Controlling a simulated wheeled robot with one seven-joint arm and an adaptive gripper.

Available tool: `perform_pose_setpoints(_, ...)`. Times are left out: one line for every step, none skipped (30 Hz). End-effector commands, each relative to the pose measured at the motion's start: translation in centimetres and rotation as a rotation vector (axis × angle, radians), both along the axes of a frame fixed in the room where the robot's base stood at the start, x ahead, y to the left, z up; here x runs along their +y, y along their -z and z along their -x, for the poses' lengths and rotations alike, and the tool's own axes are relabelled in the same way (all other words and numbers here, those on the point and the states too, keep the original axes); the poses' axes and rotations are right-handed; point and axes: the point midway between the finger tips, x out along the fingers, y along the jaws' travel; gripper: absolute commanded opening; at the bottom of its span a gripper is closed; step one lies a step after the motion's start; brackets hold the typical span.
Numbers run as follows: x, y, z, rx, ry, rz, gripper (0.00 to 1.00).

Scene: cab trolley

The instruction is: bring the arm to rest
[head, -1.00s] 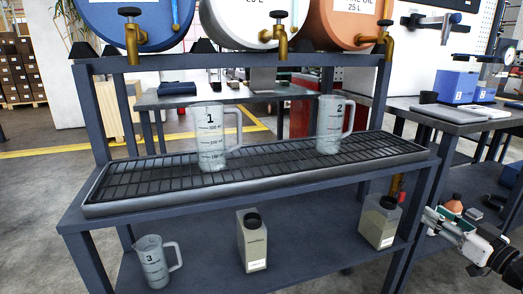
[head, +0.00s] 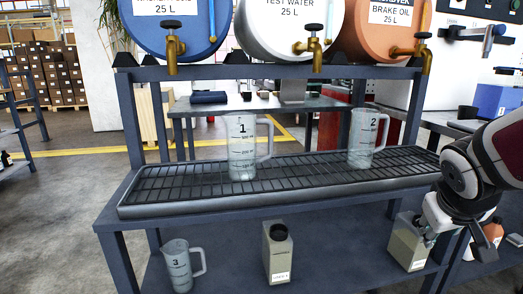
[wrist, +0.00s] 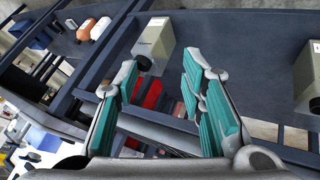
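My gripper (wrist: 160,90) shows in the wrist view with its teal-padded fingers spread apart and nothing between them. In the head view my arm is at the right edge, folded in front of the rack's right end, and its fingers are mostly hidden. A beige canister (head: 407,243) on the lower shelf is just left of and behind my wrist. In the wrist view a beige canister (wrist: 155,42) lies beyond the fingertips, apart from them.
Jug 1 (head: 242,148) and jug 2 (head: 362,138) stand on the drip grate (head: 200,183). Jug 3 (head: 180,266) and another canister (head: 279,253) stand on the lower shelf. Barrels with brass taps (head: 172,48) hang above. Floor at the left (head: 60,210) is clear.

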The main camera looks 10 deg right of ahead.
Motion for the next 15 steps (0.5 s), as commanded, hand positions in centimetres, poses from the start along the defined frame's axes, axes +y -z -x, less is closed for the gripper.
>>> perform_pose_setpoints(2.3, -0.5, 1.8, 0.028, 0.007, -0.027, 0.37)
perform_pose_setpoints(3.6, -0.5, 3.1, 0.053, 0.015, -0.049, 0.37)
perform_pose_setpoints(5.3, -0.5, 4.7, 0.088, 0.022, -0.08, 0.37)
perform_pose_setpoints(6.5, -0.5, 6.0, 0.113, 0.026, -0.104, 0.37)
perform_pose_setpoints(7.7, -0.4, 7.3, 0.139, 0.027, -0.13, 0.37)
perform_pose_setpoints(9.2, -0.3, 9.0, 0.172, 0.027, -0.163, 0.37)
perform_pose_setpoints(10.2, -0.2, 10.2, 0.195, 0.024, -0.187, 0.37)
perform_pose_setpoints(11.2, -0.1, 11.3, 0.219, 0.02, -0.21, 0.37)
perform_pose_setpoints(12.4, 0.0, 12.8, 0.251, 0.014, -0.239, 0.37)
perform_pose_setpoints(13.3, 0.0, 13.8, 0.272, 0.007, -0.258, 0.37)
perform_pose_setpoints(14.0, 0.1, 14.8, 0.293, 0.0, -0.278, 0.37)
perform_pose_setpoints(15.0, 0.1, 16.1, 0.321, -0.012, -0.304, 0.37)
perform_pose_setpoints(15.7, 0.2, 17.1, 0.342, -0.021, -0.322, 0.37)
perform_pose_setpoints(16.4, 0.3, 18.0, 0.363, -0.029, -0.339, 0.37)
perform_pose_setpoints(17.2, 0.3, 19.3, 0.39, -0.043, -0.363, 0.37)
